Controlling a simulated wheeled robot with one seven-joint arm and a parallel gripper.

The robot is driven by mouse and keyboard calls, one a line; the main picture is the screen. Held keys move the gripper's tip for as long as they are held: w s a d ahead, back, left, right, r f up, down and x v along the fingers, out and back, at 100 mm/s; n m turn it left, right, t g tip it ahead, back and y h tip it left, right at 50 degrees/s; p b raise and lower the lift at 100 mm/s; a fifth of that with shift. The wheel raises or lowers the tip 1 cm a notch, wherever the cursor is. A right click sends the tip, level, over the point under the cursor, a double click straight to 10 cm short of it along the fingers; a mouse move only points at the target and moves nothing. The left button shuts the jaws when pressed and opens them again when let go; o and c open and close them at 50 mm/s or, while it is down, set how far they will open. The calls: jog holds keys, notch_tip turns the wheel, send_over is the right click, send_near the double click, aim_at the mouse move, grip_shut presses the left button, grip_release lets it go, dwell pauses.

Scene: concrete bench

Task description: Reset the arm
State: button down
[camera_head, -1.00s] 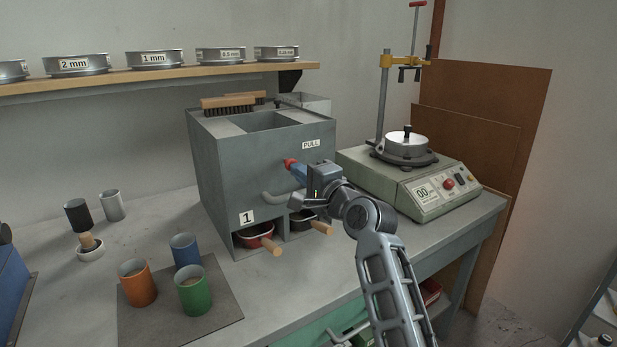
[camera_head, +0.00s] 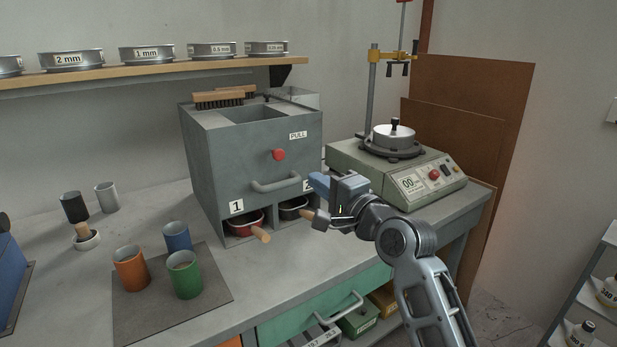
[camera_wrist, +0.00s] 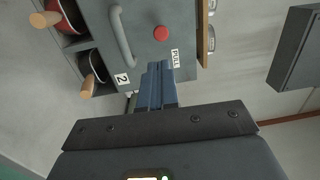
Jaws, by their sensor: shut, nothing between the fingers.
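My gripper (camera_head: 318,184) is in front of the right side of the grey splitter box (camera_head: 222,160) in the head view. Its blue fingers (camera_wrist: 158,84) are together with nothing between them in the wrist view. The red PULL knob (camera_head: 279,154) and the grey bar handle (camera_head: 276,185) on the box front are free of the gripper; they also show in the wrist view. My arm reaches up from the lower right.
A red pan (camera_head: 243,223) and a dark pan (camera_head: 292,208) sit in the box's lower openings. Orange (camera_head: 131,270), blue (camera_head: 177,238) and green (camera_head: 185,277) cups stand on a grey mat (camera_head: 215,291). A sieve shaker (camera_head: 400,180) stands right of the box.

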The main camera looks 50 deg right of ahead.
jog(key=shift+v, duration=0.9)
